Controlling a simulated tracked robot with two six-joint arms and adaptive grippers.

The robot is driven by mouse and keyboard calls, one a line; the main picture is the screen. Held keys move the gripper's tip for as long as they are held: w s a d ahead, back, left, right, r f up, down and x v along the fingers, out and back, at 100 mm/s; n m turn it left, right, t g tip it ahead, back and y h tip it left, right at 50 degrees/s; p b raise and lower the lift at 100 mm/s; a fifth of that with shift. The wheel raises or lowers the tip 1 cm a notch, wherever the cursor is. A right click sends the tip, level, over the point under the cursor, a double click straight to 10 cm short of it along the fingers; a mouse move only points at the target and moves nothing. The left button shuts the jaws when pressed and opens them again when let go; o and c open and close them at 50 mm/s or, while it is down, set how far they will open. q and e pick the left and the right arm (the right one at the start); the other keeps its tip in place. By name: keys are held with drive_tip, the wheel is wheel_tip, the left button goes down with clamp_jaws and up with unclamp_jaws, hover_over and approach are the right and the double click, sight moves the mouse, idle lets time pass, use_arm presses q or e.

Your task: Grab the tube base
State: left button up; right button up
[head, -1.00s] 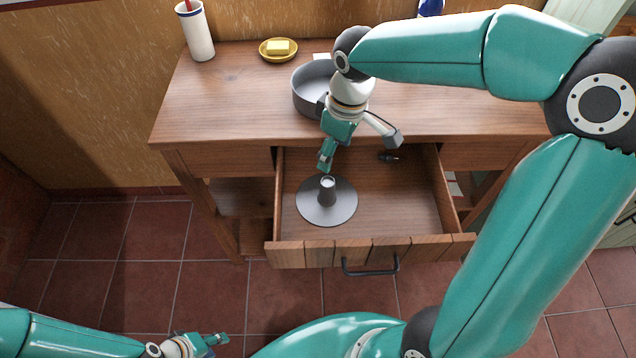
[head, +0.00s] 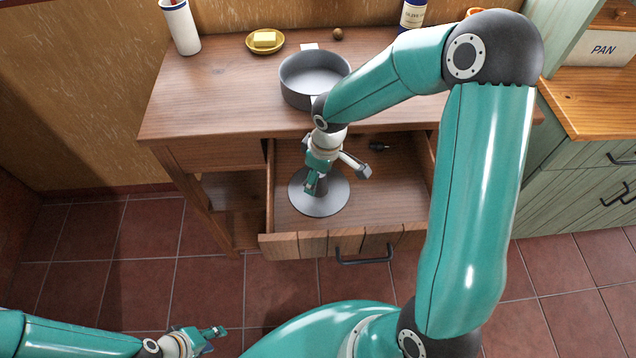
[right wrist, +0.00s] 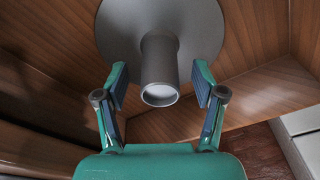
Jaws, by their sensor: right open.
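The tube base (head: 328,202) is a grey round disc with a short upright tube in its middle, lying in the open drawer towards its left side. In the right wrist view the tube base (right wrist: 158,62) shows its hollow tube end between the two fingers. My right gripper (head: 312,186) is over the disc and hides the tube in the head view. In the right wrist view the right gripper (right wrist: 160,88) is open, with a finger on each side of the tube and gaps left. My left gripper (head: 217,332) is low at the bottom left, its fingers apart, away from the drawer.
The drawer (head: 300,246) is pulled out of the wooden table (head: 215,95). A small dark item (head: 379,146) lies at its back right. A grey pan (head: 318,92), a yellow soap dish (head: 265,43) and a white holder (head: 182,30) stand on the table.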

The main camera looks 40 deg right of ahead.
drive_tip(key=shift+w+f, duration=0.15)
drive_tip(key=shift+f, duration=0.75)
drive_tip(key=shift+c, duration=0.3)
drive_tip(key=c, duration=1.2)
drive_tip(key=shift+r, duration=0.1)
